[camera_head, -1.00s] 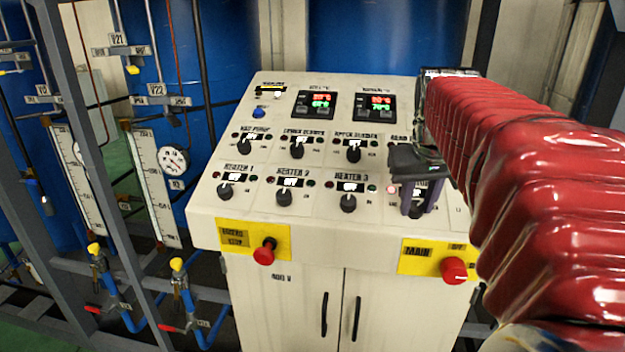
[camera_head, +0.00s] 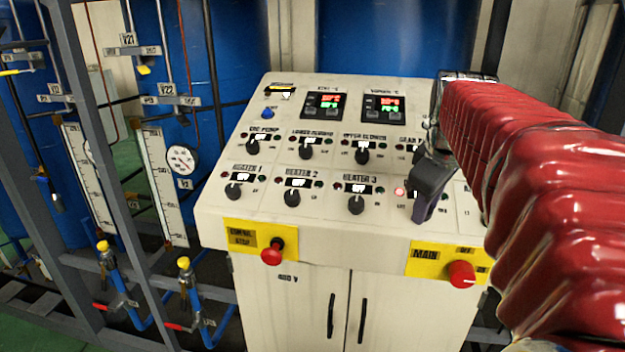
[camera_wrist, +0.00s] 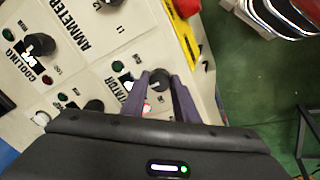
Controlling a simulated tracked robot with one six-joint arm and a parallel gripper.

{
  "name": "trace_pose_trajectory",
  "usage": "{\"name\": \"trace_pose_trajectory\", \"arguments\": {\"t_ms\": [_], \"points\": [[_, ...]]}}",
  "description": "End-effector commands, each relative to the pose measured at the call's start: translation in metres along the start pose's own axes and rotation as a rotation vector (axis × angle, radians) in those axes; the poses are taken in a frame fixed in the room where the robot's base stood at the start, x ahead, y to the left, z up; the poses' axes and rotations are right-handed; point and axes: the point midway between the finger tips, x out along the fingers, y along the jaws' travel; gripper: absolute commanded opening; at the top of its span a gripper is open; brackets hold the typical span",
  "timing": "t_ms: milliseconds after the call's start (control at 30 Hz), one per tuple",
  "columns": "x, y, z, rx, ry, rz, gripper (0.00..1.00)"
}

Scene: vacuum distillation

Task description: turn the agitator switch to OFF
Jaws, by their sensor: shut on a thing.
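The agitator switch (camera_wrist: 158,76) is a dark round knob on the sloped panel, beside a label of which "TATOR" can be read in the wrist view. My gripper (camera_wrist: 162,82) has its purple fingers on either side of this knob and is shut on it. In the head view my gripper (camera_head: 423,208) sits tilted at the right end of the lower row of switches and hides the knob. A red lamp (camera_head: 400,191) glows left of the fingers. The switch's position display is mostly hidden, so its setting cannot be read.
The heater 3 knob (camera_head: 356,205) is left of my gripper, with more knobs along both rows. The red main switch (camera_head: 461,274) and red emergency stop (camera_head: 272,251) stick out below. In the wrist view the cooling knob (camera_wrist: 40,44) is at upper left.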

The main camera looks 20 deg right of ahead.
Motion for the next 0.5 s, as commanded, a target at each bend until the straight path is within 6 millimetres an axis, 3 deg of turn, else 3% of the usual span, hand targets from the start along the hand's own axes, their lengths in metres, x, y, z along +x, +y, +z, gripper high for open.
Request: {"name": "trace_pose_trajectory", "arguments": {"t_ms": [467, 500], "points": [[-0.0007, 0.0002, -0.0016, -0.023, 0.006, 0.001, 0.05], [-0.0007, 0.0002, -0.0016, -0.022, 0.006, 0.001, 0.28]]}}
